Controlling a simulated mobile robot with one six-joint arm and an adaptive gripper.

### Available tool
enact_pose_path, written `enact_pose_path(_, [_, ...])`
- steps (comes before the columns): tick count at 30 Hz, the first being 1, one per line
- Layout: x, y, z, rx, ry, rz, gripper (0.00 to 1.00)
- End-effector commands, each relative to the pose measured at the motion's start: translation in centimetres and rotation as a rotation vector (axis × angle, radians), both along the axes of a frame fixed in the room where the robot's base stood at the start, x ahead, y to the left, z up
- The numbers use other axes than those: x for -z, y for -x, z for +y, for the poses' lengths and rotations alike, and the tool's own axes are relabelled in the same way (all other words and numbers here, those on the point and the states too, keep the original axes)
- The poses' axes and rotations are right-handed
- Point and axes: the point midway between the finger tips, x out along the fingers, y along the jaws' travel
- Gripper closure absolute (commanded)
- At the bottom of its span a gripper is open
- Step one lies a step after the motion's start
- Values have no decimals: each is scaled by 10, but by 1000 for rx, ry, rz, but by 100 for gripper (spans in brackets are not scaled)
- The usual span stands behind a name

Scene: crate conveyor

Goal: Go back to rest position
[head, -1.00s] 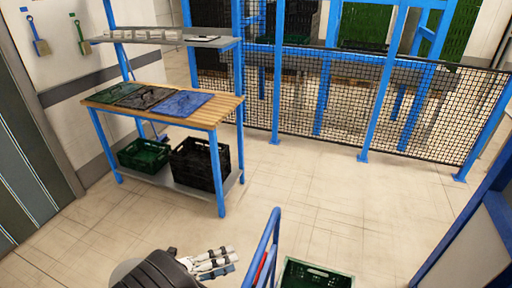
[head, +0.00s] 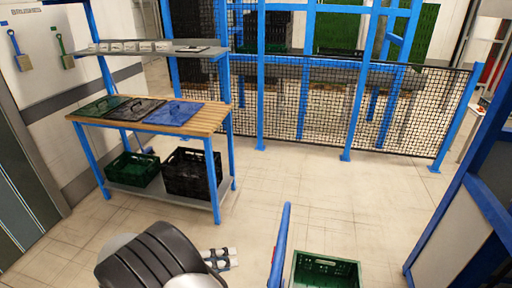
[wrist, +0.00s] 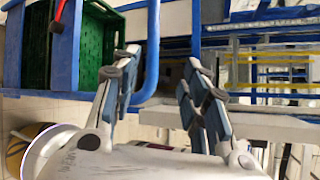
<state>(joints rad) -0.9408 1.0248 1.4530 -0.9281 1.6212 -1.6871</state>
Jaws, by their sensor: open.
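My gripper (head: 222,258) shows low in the head view, partly hidden behind my dark arm link. In the wrist view my gripper (wrist: 160,75) has its two fingers spread apart with nothing between them. The green crate also shows at the upper left of the wrist view (wrist: 97,45), apart from the fingers. A blue bar (wrist: 152,50) shows between the fingertips in that view, and I cannot tell how far behind them it is.
A wooden-topped workbench (head: 205,118) with flat green, black and blue pieces stands at the left. A green crate (head: 133,168) and a black crate (head: 190,172) sit on its lower shelf. A mesh fence (head: 400,108) runs behind. The floor (head: 320,190) between is clear.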

Motion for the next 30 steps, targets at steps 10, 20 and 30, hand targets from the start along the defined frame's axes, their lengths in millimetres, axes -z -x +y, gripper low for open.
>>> enact_pose_path(10, [-89,13,-98,503,-451,-359,59])
enact_pose_path(20, [-155,81,-185,1186,-863,-865,59])
enact_pose_path(30, [-183,164,-225,1958,-1161,-1422,59])
